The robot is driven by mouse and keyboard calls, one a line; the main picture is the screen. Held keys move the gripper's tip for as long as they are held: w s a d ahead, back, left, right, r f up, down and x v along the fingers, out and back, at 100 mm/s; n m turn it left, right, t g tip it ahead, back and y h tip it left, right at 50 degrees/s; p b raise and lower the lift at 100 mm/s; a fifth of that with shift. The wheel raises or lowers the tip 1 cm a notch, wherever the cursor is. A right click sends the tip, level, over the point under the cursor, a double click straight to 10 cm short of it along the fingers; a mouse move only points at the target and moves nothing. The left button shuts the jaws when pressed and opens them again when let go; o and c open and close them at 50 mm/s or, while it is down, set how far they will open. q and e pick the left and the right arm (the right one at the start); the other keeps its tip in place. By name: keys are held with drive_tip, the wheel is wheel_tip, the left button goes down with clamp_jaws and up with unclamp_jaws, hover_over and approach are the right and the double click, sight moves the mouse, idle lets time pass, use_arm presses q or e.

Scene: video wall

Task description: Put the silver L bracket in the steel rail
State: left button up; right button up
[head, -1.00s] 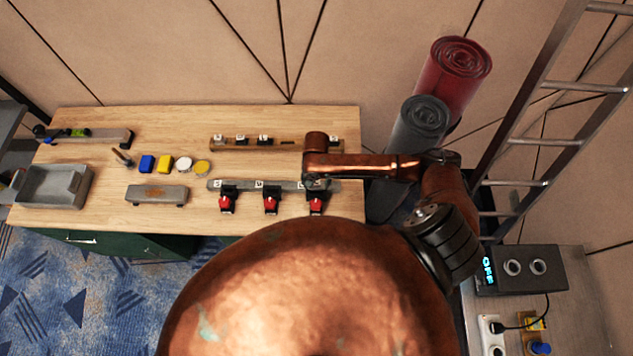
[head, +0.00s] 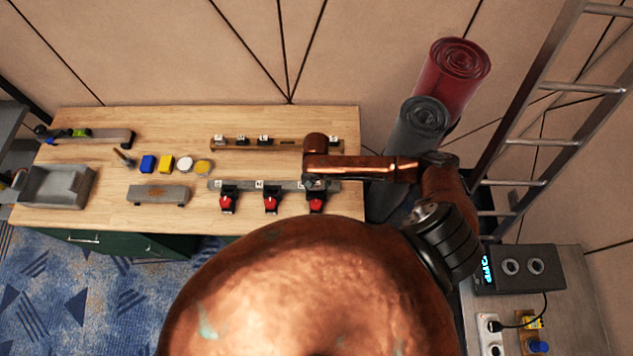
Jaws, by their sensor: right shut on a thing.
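The steel rail (head: 245,185) lies along the front right part of the wooden table, with several black holders with red parts along its front edge. My right gripper (head: 316,184) points down at the right end of this rail, just behind the rightmost red part. It is shut on a small silvery piece, which I take for the silver L bracket. The wrist above hides most of the piece, and I cannot tell whether it touches the rail or sits in it. My left gripper is not in view.
A wooden rail (head: 250,144) with white labels lies behind the steel rail. A grey tray (head: 57,186), a grey block (head: 157,195) and small blue, yellow and white pieces are on the left. Rolled mats (head: 419,122) and a ladder (head: 527,140) stand right of the table.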

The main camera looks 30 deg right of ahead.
drive_tip(key=shift+f+p, duration=0.2)
drive_tip(key=shift+p, duration=0.15)
drive_tip(key=shift+f, duration=0.3)
idle(0.5)
drive_tip(key=shift+f, duration=0.35)
drive_tip(key=shift+f, duration=0.65)
drive_tip(key=shift+f, duration=0.25)
drive_tip(key=shift+f, duration=0.4)
idle(0.6)
drive_tip(key=shift+f+b, duration=0.3)
drive_tip(key=shift+f, duration=0.05)
